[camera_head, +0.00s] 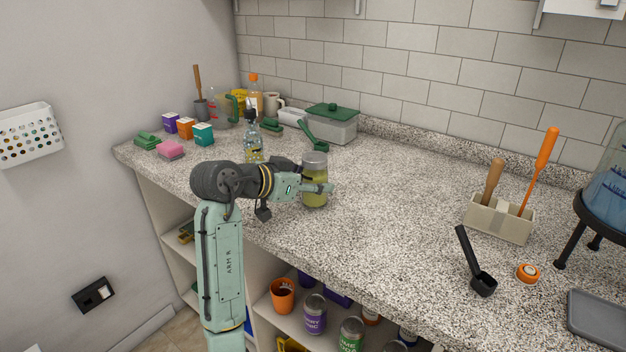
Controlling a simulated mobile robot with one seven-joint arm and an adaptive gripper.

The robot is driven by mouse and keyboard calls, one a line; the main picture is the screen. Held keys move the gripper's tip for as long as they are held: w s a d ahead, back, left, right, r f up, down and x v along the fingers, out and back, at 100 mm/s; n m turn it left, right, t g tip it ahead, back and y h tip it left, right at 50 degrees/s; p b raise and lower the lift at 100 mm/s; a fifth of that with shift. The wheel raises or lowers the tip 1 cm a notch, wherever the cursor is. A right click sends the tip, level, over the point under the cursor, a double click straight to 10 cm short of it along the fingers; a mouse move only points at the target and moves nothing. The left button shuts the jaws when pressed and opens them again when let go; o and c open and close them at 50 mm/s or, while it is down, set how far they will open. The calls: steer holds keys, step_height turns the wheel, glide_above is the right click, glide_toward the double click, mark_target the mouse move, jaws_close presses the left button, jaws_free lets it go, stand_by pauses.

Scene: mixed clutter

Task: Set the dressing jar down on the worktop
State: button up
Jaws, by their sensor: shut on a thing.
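The dressing jar (315,168) is a clear jar with yellow-green contents and a grey lid. My gripper (318,187) is shut on it, with a finger across the jar's front side. The jar is upright over the near part of the speckled worktop (385,215). I cannot tell whether its base touches the surface. My arm comes up from the lower left and covers part of the worktop's front edge.
A utensil holder (499,219), a black scoop (475,265) and an orange-and-white round item (528,273) are at the right. The worktop between is clear.

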steer(key=shift+f, duration=0.15)
steer(key=o, duration=1.5)
steer(key=shift+o, duration=0.2)
